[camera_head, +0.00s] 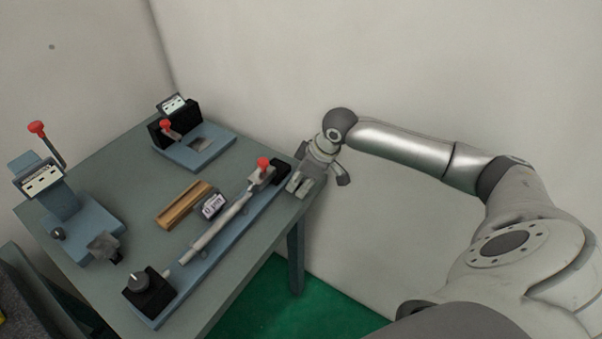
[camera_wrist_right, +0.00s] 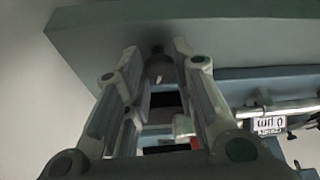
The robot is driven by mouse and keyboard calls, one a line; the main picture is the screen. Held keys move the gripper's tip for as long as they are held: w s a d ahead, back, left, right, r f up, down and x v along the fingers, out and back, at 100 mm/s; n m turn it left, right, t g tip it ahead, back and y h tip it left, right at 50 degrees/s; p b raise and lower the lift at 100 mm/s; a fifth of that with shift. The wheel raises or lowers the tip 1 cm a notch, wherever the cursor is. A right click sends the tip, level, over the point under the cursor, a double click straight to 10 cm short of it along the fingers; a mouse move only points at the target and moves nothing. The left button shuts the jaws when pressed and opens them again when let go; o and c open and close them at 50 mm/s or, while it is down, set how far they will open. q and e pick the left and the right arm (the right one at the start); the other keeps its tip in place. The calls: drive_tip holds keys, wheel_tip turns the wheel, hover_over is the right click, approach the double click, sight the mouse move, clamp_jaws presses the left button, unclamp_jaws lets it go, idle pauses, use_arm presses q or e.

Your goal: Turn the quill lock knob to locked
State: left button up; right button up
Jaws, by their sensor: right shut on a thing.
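My right gripper (camera_head: 297,185) is at the right end of the long blue fixture (camera_head: 222,235), beside a black end block (camera_head: 281,171). In the right wrist view my right gripper (camera_wrist_right: 167,48) has its fingers close around a small grey part (camera_wrist_right: 158,70), which I take to be the quill lock knob. The fingers hide most of it, and its setting cannot be read. A red-tipped lever (camera_head: 263,164) stands next to the black end block. My left gripper is not in view.
A black block with a grey dial (camera_head: 139,281) sits at the fixture's near end. Two other blue fixtures stand on the table, at the left (camera_head: 88,222) and back (camera_head: 200,152).

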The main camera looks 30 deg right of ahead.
drive_tip(key=m+h+p, duration=0.1)
drive_tip(key=m+p, duration=0.2)
drive_tip(key=p, duration=0.1)
drive_tip(key=m+h+p, duration=0.1)
drive_tip(key=m+p, duration=0.2)
drive_tip(key=p, duration=0.1)
drive_tip(key=m+h+p, duration=0.1)
drive_tip(key=m+p, duration=0.2)
drive_tip(key=p, duration=0.1)
drive_tip(key=shift+a+r+t+p, duration=0.3)
drive_tip(key=shift+a+t, duration=0.1)
drive_tip(key=m+h+p, duration=0.1)
drive_tip(key=m, duration=0.1)
drive_tip(key=shift+a+f+m+p, duration=0.1)
drive_tip(key=shift+f+m+p, duration=0.05)
drive_tip(key=shift+m+p, duration=0.25)
drive_tip(key=shift+m+g+h, duration=0.3)
drive_tip(key=shift+m+h, duration=0.2)
drive_tip(key=shift+m, duration=0.3)
drive_tip(key=shift+w+f+m+h+p, duration=0.1)
drive_tip(key=shift+m+h+p, duration=0.2)
drive_tip(key=shift+m, duration=0.8)
drive_tip(key=shift+g, duration=0.3)
drive_tip(key=o, duration=1.1)
drive_tip(key=shift+c, duration=0.2)
